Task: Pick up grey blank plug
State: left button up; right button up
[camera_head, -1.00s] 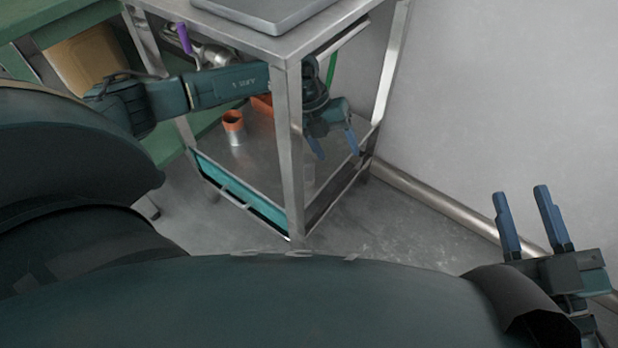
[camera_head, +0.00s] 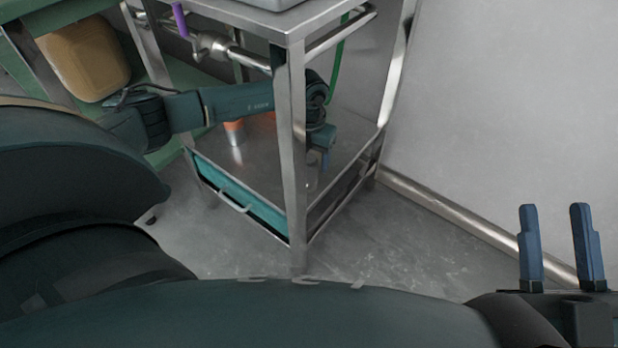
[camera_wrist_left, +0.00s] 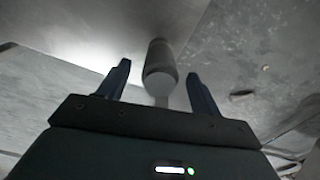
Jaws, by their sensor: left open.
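The grey blank plug (camera_wrist_left: 160,66) is a grey cylinder with a lighter end face, seen in the left wrist view beyond the fingers and between them. My left gripper (camera_wrist_left: 160,80) is open, with one blue finger on each side of the plug's line. I cannot tell how far the fingertips are from it. In the head view my left gripper (camera_head: 320,163) is low over the cart's lower shelf, behind the front post, and partly hidden. The plug is hard to make out there. My right gripper (camera_head: 555,215) is open and empty at the right, near the wall.
The metal cart's front post (camera_head: 293,150) stands close to my left arm. An orange-and-grey cup (camera_head: 235,132) stands on the lower shelf (camera_head: 262,172), above a teal drawer (camera_head: 240,193). A green cord (camera_head: 337,62) hangs behind. The floor at right is clear.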

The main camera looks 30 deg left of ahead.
pick_arm(q)
notch_tip(320, 180, down, 4)
jog(key=shift+f+b, duration=0.15)
jog(key=shift+b, duration=0.95)
jog(key=shift+f, duration=0.25)
jog(key=c, duration=1.4)
jog(key=shift+r, duration=0.1)
pick_arm(e)
notch_tip(320, 180, up, 3)
jog(key=n+y, duration=0.3)
jog(key=shift+s+d+r+n+y, duration=0.15)
jog(key=shift+n+y, duration=0.25)
pick_arm(q)
jog(key=shift+r, duration=0.1)
